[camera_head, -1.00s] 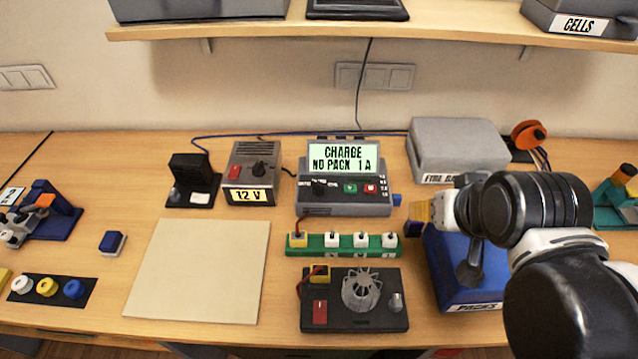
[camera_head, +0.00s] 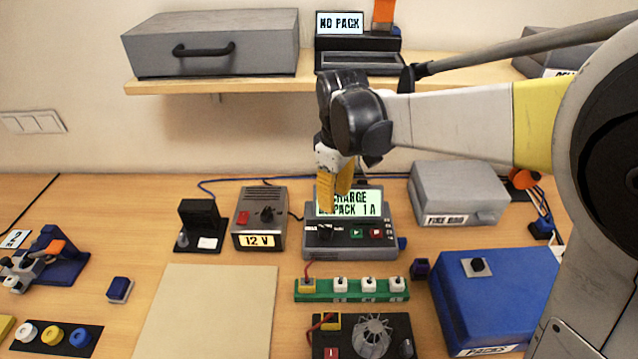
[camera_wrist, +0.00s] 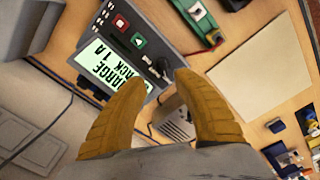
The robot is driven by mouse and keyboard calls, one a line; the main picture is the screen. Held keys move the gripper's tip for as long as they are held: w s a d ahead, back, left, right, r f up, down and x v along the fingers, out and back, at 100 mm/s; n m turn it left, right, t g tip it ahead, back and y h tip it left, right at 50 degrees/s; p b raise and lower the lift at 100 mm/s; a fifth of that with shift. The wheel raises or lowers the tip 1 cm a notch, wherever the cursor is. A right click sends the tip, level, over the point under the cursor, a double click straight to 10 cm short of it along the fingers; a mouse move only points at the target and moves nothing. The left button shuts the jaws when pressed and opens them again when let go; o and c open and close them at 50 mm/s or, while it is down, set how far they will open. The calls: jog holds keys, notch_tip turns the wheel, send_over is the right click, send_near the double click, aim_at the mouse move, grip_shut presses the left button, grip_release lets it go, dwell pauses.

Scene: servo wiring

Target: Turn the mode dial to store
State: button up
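The charger (camera_head: 350,250) stands on the table with a lit screen (camera_head: 366,204) reading CHARGE, NO PACK 1 A, partly covered by my fingers. Its black mode dial (camera_head: 325,229) is on the lower left of the front panel; in the wrist view the dial (camera_wrist: 161,65) shows close to my fingertips. The dial's printed labels are too small to read. My gripper (camera_head: 334,197) has yellow fingers and is in front of the screen, above the dial, apparently not touching it. In the wrist view my gripper (camera_wrist: 160,78) is open with nothing between the fingers.
A green button (camera_head: 357,233) and red button (camera_head: 376,232) sit right of the dial. A 12 V supply (camera_head: 259,218) stands left, a green strip (camera_head: 322,297) in front, a blue box (camera_head: 500,295) and grey box (camera_head: 460,193) right. A shelf (camera_head: 222,87) runs behind.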

aim_at(328, 229)
jog(key=shift+n, duration=0.3)
jog(key=f+b, duration=0.1)
jog(key=f, duration=0.3)
jog(key=a+f+b, duration=0.1)
jog(key=f, duration=0.3)
jog(key=f+b, duration=0.1)
jog(key=f, duration=0.2)
jog(key=shift+w+a+f+b, duration=0.15)
jog(key=shift+w+f+b, duration=0.2)
jog(key=shift+f, duration=0.05)
grip_shut()
